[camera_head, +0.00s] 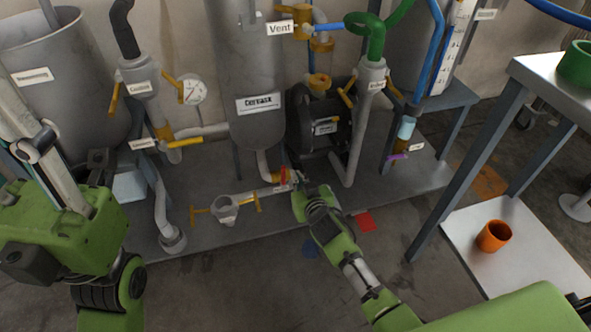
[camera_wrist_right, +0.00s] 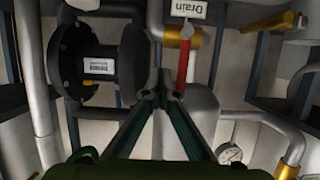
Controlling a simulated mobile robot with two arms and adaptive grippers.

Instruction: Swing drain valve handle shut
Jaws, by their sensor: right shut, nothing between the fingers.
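The drain valve's red handle (camera_head: 283,176) shows small under the central tank, at the pipe outlet beside its brass fitting (camera_head: 274,177). In the right wrist view the red handle (camera_wrist_right: 184,62) stands lengthwise below the brass valve body (camera_wrist_right: 186,37) and a white "Drain" label (camera_wrist_right: 186,9). My right gripper (camera_head: 296,180) is just right of the handle in the head view. In the wrist view its fingertips (camera_wrist_right: 163,76) are together and empty, close beside the handle; whether they touch it I cannot tell. My left arm shows at the left, but its gripper does not.
The central tank (camera_head: 257,75) stands above the valve and a black pump (camera_head: 322,125) stands behind right.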

